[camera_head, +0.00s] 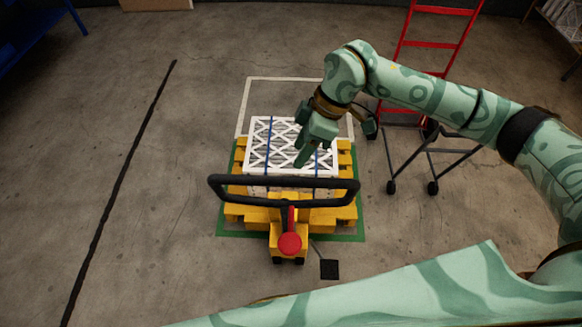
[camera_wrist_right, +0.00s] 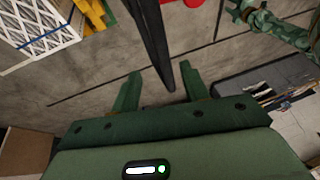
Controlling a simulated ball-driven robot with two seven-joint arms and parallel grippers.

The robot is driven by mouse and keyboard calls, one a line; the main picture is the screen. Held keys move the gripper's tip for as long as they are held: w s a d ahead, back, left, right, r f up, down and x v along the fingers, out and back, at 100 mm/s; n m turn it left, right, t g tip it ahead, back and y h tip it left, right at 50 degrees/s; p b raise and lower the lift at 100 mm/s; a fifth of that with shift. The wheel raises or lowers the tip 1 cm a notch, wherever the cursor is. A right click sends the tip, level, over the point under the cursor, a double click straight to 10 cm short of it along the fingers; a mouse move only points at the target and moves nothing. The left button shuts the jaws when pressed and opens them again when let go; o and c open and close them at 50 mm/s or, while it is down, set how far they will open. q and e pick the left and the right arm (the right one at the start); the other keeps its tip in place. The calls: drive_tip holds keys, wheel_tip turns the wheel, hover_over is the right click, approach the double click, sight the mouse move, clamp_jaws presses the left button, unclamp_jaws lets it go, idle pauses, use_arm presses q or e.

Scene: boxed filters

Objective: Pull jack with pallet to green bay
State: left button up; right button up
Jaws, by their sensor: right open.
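The yellow pallet jack (camera_head: 275,238) has a black loop handle (camera_head: 240,201) and a red knob (camera_head: 289,243). The yellow pallet (camera_head: 345,168) carries white boxed filters (camera_head: 262,145) with blue straps. Jack and pallet stand largely over the green-outlined bay (camera_head: 361,222). My right gripper (camera_head: 303,158) is open and empty, above the load just behind the handle. In the right wrist view the handle bar (camera_wrist_right: 153,40) appears between its fingers (camera_wrist_right: 160,88); contact cannot be told. A patterned green arm end, apparently my left gripper (camera_wrist_right: 243,12), shows small there; its jaws are unclear.
A white floor outline (camera_head: 290,79) lies behind the pallet. A red ladder-like frame (camera_head: 437,40) with dark wheeled legs stands right of it. A black line (camera_head: 125,170) runs along the floor at left; the floor between is clear. A blue rack (camera_head: 30,30) is at far left.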

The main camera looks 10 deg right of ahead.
drive_tip(key=b+v, duration=0.1)
drive_tip(key=v, duration=0.6)
drive_tip(key=shift+r, duration=0.25)
